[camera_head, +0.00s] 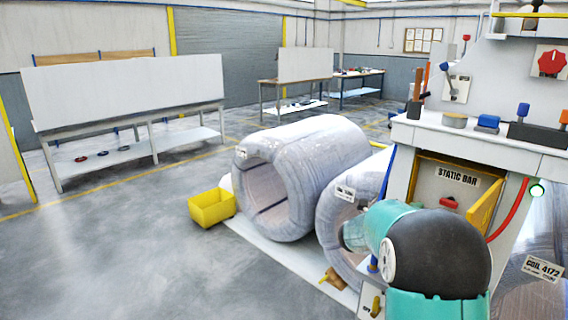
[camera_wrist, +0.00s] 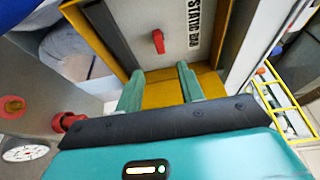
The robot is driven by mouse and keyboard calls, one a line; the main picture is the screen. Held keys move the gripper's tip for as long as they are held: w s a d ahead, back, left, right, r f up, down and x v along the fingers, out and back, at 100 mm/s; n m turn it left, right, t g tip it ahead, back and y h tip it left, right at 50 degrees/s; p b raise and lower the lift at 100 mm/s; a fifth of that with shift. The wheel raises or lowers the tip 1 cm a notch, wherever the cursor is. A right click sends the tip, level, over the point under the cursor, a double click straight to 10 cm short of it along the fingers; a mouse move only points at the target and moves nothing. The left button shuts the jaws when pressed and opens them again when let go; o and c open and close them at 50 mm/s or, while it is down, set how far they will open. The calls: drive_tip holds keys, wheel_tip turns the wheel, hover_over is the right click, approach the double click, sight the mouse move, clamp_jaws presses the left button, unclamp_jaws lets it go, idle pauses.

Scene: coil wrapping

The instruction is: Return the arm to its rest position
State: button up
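My arm shows teal and black at the bottom right of the head view, in front of the machine cabinet (camera_head: 400,170). My gripper (camera_wrist: 160,70) shows in the wrist view with its two green fingers apart and nothing seen between them. The fingers point toward the open STATIC BAR compartment (camera_head: 428,178), which has a yellow frame (camera_wrist: 160,92) and a red switch handle (camera_wrist: 158,41). The gap between the fingertips and the frame is hard to judge. The gripper's fingers cannot be made out in the head view.
The yellow door (camera_head: 485,208) stands open at the compartment's right. A red hose (camera_head: 510,212) hangs beside it. Wrapped coils (camera_head: 312,165) lie left of the cabinet, with a yellow bin (camera_head: 211,207) on the floor. A red knob (camera_wrist: 68,122) is close left. Floor at left is clear.

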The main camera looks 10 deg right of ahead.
drive_tip(key=w+a+r+n+t+y, duration=0.2)
drive_tip(key=a+r+n+t+y, duration=0.4)
drive_tip(key=a+r+n+t, duration=0.35)
drive_tip(key=s+a+n+y, duration=0.4)
drive_tip(key=a+n+y, duration=0.15)
drive_tip(key=a, duration=0.25)
drive_tip(key=s+a+n+y, duration=0.3)
drive_tip(key=a+n+y, duration=0.1)
drive_tip(key=a+n, duration=0.25)
drive_tip(key=s+a+f+n+g, duration=0.2)
drive_tip(key=s+f+n+g, duration=0.1)
drive_tip(key=s, duration=0.6)
drive_tip(key=s+a+f+n+g+y, duration=0.1)
drive_tip(key=s+a+f+n+g, duration=0.1)
drive_tip(key=s, duration=0.7)
drive_tip(key=s+a+f+n+g, duration=0.2)
drive_tip(key=s+f+n+g, duration=0.2)
drive_tip(key=s, duration=0.4)
drive_tip(key=shift+s+f+n, duration=0.4)
drive_tip(key=shift+f+n, duration=0.1)
drive_tip(key=shift+n, duration=0.65)
drive_tip(key=shift+y, duration=0.25)
